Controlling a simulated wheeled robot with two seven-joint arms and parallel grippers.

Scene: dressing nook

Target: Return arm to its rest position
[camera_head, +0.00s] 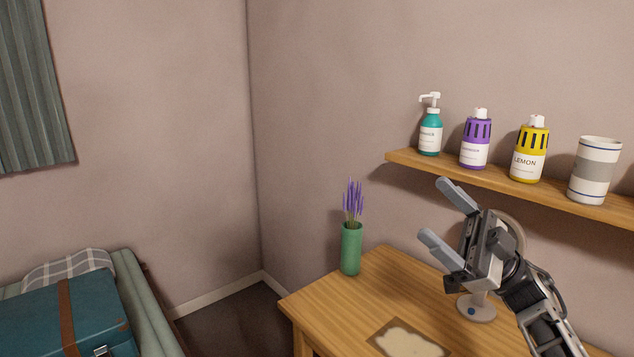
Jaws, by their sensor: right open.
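My right gripper (441,216) is raised over the right part of the wooden table (345,301), below the wall shelf. Its two grey fingers are spread apart, point up and left, and hold nothing. My right arm comes in from the lower right corner. My left gripper is not in view.
A wooden shelf (400,158) holds a teal pump bottle (430,134), a purple bottle (475,142), a yellow bottle (530,152) and a striped cup (595,171). A green vase (351,249) with lavender stands on the table. A round-based stand (476,309) is partly hidden behind my arm. A blue suitcase (40,325) lies left.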

